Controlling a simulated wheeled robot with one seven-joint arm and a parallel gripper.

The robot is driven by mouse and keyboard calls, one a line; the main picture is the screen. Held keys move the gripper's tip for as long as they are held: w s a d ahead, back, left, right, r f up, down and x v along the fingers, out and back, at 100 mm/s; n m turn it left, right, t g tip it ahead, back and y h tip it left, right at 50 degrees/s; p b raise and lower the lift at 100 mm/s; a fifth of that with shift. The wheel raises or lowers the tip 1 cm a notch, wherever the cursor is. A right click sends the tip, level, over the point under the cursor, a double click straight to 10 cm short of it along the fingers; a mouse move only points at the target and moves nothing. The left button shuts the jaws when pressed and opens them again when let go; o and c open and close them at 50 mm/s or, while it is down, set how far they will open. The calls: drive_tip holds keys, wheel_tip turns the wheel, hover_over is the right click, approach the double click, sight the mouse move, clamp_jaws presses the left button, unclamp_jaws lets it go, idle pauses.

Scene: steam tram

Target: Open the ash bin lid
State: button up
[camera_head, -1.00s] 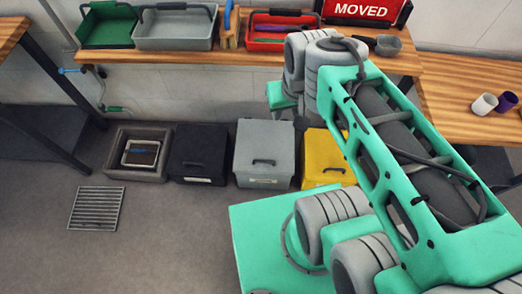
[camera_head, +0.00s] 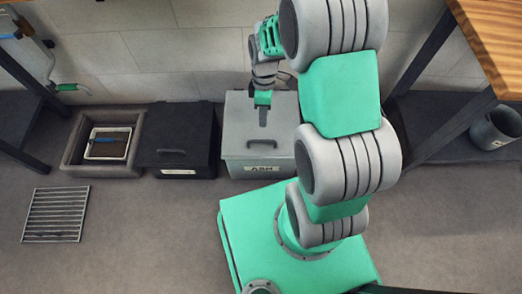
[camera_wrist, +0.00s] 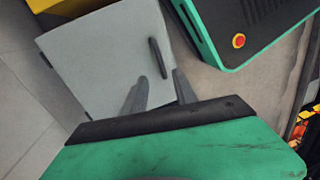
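The ash bin (camera_head: 238,140) is a grey box with an "ASH" label on its front, standing on the floor against the wall. Its lid (camera_head: 240,108) is down, with a dark bar handle (camera_head: 262,143) near the front edge. My gripper (camera_head: 263,117) is over the lid, behind the handle in the head view. In the wrist view, the fingers of my gripper (camera_wrist: 160,92) are apart and empty. The handle (camera_wrist: 157,58) shows just beyond the fingertips, roughly between their lines, with no clear contact. The lid (camera_wrist: 100,60) fills the upper left there.
A black bin (camera_head: 178,135) stands left of the ash bin, then a grey tray (camera_head: 75,150) holding a smaller framed item. A floor grate (camera_head: 55,215) lies at left. My base stands close in front.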

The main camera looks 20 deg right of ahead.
drive_tip(key=n+b, duration=0.1)
drive_tip(key=b, duration=0.2)
hover_over(264, 136)
drive_tip(key=s+a, duration=0.1)
drive_tip(key=s, duration=0.2)
drive_tip(key=f, duration=1.1)
drive_tip(key=shift+s+a+f, duration=0.15)
drive_tip(key=shift+s+f, duration=0.05)
drive_tip(key=shift+f, duration=0.2)
clamp_jaws()
drive_tip(key=shift+w+r, duration=0.15)
drive_tip(key=shift+w, duration=0.1)
